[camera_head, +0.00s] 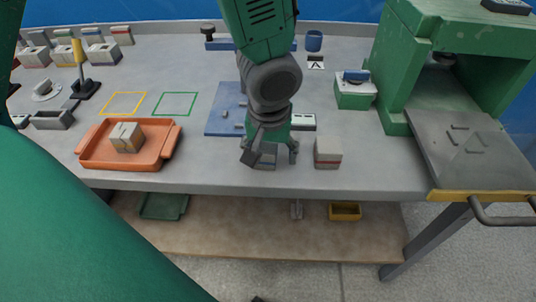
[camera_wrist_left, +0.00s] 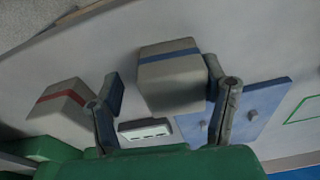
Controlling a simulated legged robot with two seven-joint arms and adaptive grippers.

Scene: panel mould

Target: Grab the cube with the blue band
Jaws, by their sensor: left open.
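The cube with the blue band (camera_wrist_left: 172,82) is a grey block with a blue stripe, seen in the left wrist view. In the head view it is mostly hidden behind my left gripper. My left gripper (camera_head: 271,155) is open, low over the front of the table, with its fingers on either side of the cube; it also shows in the left wrist view (camera_wrist_left: 165,80). The right finger looks close to the cube, and a gap shows at the left finger. I cannot tell whether either touches. My right gripper is not in view.
A red-banded cube (camera_head: 328,153) stands just right of my left gripper. An orange tray (camera_head: 92,157) holds a beige block (camera_head: 127,137). A blue plate (camera_head: 222,118) lies behind the gripper. A green press (camera_head: 398,70) stands at the right. Several banded blocks stand at the back left.

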